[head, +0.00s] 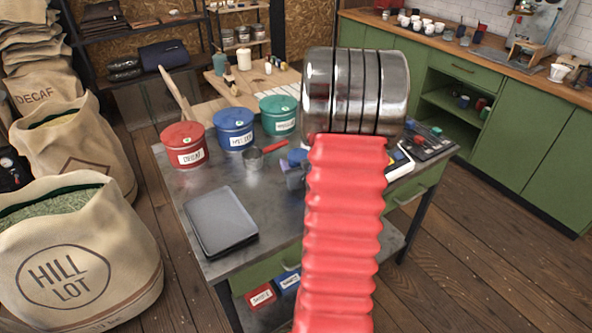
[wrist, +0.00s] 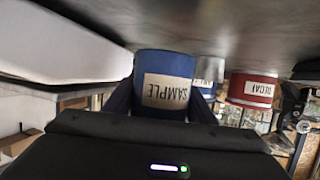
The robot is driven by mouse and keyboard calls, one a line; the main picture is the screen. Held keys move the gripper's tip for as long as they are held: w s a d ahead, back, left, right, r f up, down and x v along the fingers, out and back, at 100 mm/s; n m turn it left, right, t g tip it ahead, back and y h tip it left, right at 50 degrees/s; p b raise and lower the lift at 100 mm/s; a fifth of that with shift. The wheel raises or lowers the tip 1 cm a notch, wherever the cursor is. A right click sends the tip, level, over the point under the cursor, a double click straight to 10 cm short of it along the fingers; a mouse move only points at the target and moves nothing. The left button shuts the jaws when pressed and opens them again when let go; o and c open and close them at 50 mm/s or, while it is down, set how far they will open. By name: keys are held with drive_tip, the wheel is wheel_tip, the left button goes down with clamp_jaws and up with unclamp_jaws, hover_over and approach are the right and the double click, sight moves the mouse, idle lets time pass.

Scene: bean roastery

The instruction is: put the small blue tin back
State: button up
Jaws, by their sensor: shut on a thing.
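The small blue tin (wrist: 166,62) is in the wrist view, which appears upside down; its label reads SAMPLE. My gripper (wrist: 161,103) is shut on it, one dark finger on each side. Whether its base touches the tabletop cannot be told. In the head view my red-sleeved arm hides most of the gripper; a bit of blue shows at the arm's left edge. A row of larger lidded tins, red (head: 185,146), blue (head: 235,130) and green (head: 279,115), stands on the metal table (head: 282,218). The red tin also shows in the wrist view (wrist: 252,91), labelled DECAF.
A metal scoop (head: 253,159) with a red handle lies before the larger tins. A white device (head: 400,165) is partly behind my arm. Red (head: 261,297) and blue labelled items sit below the tabletop.

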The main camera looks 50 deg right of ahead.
drive_tip(key=shift+f, duration=1.5)
drive_tip(key=shift+f, duration=0.1)
drive_tip(key=o, duration=1.3)
